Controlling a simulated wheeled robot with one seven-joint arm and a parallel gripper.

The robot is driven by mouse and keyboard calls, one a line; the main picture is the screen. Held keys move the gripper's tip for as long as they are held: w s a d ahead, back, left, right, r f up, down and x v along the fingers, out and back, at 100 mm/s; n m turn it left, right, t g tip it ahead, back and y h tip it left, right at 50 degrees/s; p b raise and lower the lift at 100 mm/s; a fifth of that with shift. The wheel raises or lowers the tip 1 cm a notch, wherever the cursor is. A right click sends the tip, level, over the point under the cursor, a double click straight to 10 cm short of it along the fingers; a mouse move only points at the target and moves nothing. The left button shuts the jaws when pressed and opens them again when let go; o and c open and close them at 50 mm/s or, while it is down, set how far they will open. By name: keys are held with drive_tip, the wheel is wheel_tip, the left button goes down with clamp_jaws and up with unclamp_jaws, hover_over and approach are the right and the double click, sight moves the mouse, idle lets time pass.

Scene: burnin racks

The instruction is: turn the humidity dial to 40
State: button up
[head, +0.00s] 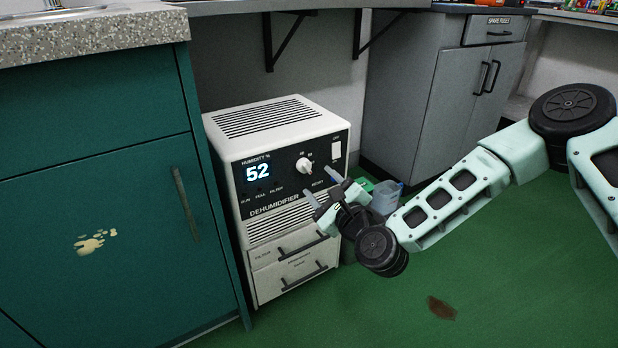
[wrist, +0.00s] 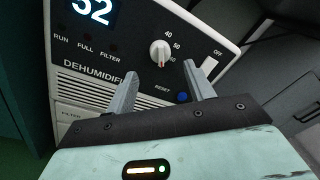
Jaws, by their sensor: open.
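The white dehumidifier (head: 275,135) stands on the floor with a black control panel, and its display (head: 258,173) reads 52. The humidity dial (head: 304,165) is a small white knob on the panel. My gripper (head: 322,187) is open and empty in front of the panel, just below and right of the dial. In the wrist view, its fingers (wrist: 171,72) are spread below the dial, not touching it.
A white OFF switch (head: 336,151) is right of the dial, and a blue RESET button (wrist: 182,97) shows below it. A green cabinet (head: 105,190) stands close on the left. A clear blue container (head: 385,196) is behind my wrist. The green floor in front is open.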

sight(308, 170)
drive_tip(key=b+x, duration=0.1)
drive_tip(key=x, duration=0.5)
drive_tip(key=shift+w+a+b, duration=0.1)
drive_tip(key=shift+w+b, duration=0.15)
drive_tip(key=shift+b, duration=0.1)
drive_tip(key=c, duration=1)
